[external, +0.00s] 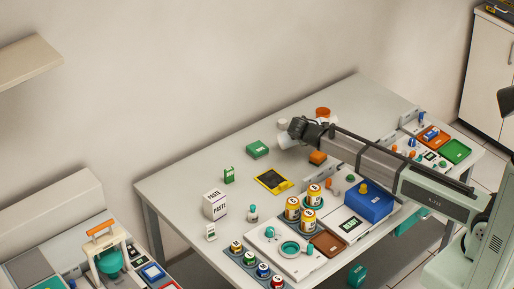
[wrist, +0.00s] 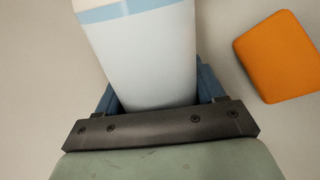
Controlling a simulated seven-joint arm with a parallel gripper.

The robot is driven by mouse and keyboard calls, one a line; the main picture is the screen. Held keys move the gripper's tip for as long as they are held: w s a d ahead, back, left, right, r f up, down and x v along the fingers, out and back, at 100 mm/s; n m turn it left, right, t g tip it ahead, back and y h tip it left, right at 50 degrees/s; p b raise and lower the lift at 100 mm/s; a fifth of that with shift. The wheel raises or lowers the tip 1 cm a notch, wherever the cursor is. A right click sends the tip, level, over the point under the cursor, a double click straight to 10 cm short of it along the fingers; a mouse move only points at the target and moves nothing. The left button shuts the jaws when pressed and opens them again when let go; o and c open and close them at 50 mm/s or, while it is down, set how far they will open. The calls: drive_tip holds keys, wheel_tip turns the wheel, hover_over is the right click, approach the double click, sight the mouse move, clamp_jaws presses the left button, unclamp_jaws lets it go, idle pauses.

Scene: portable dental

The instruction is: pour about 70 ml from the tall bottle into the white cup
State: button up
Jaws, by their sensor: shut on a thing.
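My gripper (external: 300,130) is over the back part of the table and is shut on a white bottle. In the wrist view the bottle (wrist: 145,55) is a pale body with a light blue band, between the two blue fingers of my gripper (wrist: 158,98). Its top edge runs out of the picture. In the external view a white part of the bottle (external: 286,141) shows just left of the gripper and looks tilted. A small pale object, likely the white cup (external: 282,124), is just behind it. I cannot tell any liquid or whether bottle and cup touch.
An orange block (external: 318,157) lies under the arm, also at right in the wrist view (wrist: 280,55). An orange-red round container (external: 323,113) stands behind the gripper. The table's left back is clear.

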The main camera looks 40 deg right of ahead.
drive_tip(key=shift+a+y, duration=0.15)
drive_tip(key=shift+y, duration=0.15)
drive_tip(key=shift+r+m+t+y, duration=0.2)
drive_tip(key=shift+m+t+y, duration=0.2)
drive_tip(key=shift+m, duration=0.1)
drive_tip(key=shift+r, duration=0.15)
drive_tip(key=shift+r+y, duration=0.3)
drive_tip(key=shift+y, duration=0.2)
drive_tip(key=shift+r+m+t+y+p, duration=0.3)
drive_tip(key=shift+r+m+t+y, duration=0.15)
drive_tip(key=shift+r, duration=0.4)
drive_tip(key=shift+w, duration=0.15)
idle(0.3)
drive_tip(key=shift+w+a+r, duration=0.1)
drive_tip(key=shift+w+a, duration=0.1)
drive_tip(key=shift+a, duration=0.1)
